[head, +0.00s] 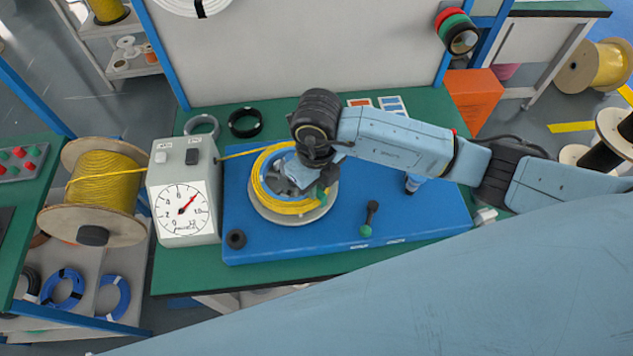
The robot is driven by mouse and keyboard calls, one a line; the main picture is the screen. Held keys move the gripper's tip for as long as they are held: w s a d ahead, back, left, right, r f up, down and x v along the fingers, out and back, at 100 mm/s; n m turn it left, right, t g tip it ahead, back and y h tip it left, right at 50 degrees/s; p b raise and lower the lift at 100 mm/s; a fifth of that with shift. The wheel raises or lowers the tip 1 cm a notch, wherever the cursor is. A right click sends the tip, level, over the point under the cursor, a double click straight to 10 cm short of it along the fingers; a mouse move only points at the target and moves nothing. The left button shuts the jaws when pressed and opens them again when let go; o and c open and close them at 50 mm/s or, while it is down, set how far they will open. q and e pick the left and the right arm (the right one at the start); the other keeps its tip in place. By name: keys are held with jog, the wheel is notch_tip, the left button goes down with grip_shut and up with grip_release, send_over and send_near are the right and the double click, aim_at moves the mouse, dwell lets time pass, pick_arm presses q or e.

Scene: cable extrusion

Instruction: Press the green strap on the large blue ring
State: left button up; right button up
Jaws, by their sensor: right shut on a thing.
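A yellow cable coil (264,197) lies on a round pale reel on the blue board. My right gripper (304,187) reaches down over the middle of this coil and hides part of it. It is shut on a small green strap (325,193) at the coil's right side; its fingertips and the exact contact are hard to see. The coil under the gripper looks yellow, not blue. Blue rings show only on the lower left shelf: one with dark ties (62,288) and one beside it (115,297). My left gripper is not in view.
A grey dial box (183,205) stands left of the board (340,240), with the yellow cable passing from a wooden spool (105,185). Two rings, grey (202,124) and black (245,123), lie behind.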

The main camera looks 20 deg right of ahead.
jog(key=shift+f+b, duration=0.35)
jog(key=shift+f, duration=0.15)
dwell(0.8)
jog(key=o, duration=0.9)
jog(key=shift+c, duration=0.2)
jog(key=shift+r, duration=0.1)
notch_tip(320, 180, up, 8)
jog(key=p, duration=0.6)
